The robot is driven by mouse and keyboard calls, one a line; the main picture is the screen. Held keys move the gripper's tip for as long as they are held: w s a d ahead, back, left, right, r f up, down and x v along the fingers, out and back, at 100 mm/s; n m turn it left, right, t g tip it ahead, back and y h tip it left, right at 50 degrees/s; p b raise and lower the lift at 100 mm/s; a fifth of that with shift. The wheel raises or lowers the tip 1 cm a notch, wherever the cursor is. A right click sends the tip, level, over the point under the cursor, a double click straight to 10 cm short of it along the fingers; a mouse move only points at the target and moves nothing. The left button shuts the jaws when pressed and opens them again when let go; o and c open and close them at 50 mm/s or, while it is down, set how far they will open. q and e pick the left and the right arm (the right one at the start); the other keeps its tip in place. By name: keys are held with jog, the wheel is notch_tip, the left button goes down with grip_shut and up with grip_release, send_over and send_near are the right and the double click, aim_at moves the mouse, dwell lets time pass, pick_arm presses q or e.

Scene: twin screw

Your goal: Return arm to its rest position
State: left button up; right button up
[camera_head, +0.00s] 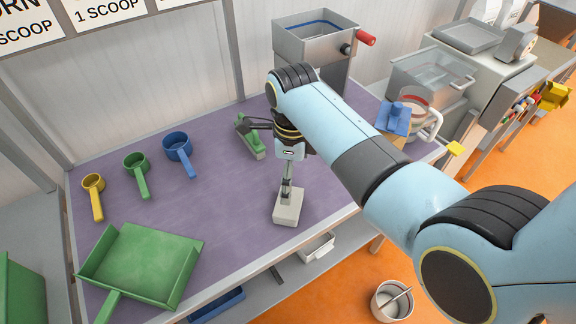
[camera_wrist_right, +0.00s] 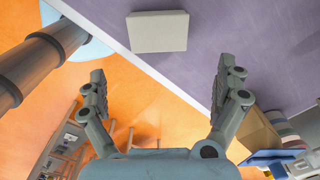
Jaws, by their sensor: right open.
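My right arm reaches in from the right of the head view. My right gripper (camera_head: 267,157) is over the purple table, with one dark finger reaching left in front of a green brush and another reaching down toward a grey block (camera_head: 288,211). In the right wrist view my right gripper (camera_wrist_right: 159,82) shows its two fingers wide apart with nothing between them. The grey block (camera_wrist_right: 158,32) lies beyond the fingertips on the table, apart from them. My left gripper is not in view.
The purple table (camera_head: 225,215) holds a green dustpan (camera_head: 145,262), yellow, green and blue scoops (camera_head: 180,150), and the green brush (camera_head: 250,145). A metal hopper (camera_head: 315,45) stands behind. A metal bucket (camera_head: 391,301) stands on the orange floor. The table's middle left is clear.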

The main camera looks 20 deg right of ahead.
jog(key=s+d+r+n+t, duration=0.1)
jog(key=s+d+r+n, duration=0.15)
jog(key=s+n, duration=0.35)
jog(key=s+d+r+n+t, duration=0.1)
jog(key=s+d+r+n, duration=0.1)
jog(key=s+d+n, duration=0.35)
jog(key=s+r+n+t, duration=0.2)
jog(key=s+r+n, duration=0.85)
jog(key=n, duration=0.45)
notch_tip(320, 180, down, 42)
jog(key=s+d+g+b, duration=0.2)
jog(key=s+b, duration=0.1)
jog(key=b, duration=1.1)
pick_arm(q)
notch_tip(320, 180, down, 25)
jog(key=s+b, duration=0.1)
jog(key=b, duration=0.9)
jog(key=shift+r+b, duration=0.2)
jog(key=shift+b, duration=0.1)
pick_arm(e)
jog(key=s+f, duration=0.9)
jog(key=f, duration=0.3)
jog(key=s+d+f+g, duration=0.1)
jog(key=s+f, duration=0.7)
jog(key=f, duration=0.5)
jog(key=shift+s+d+f+h, duration=0.15)
jog(key=shift+s+f+h, duration=0.05)
jog(key=shift+s+h, duration=0.15)
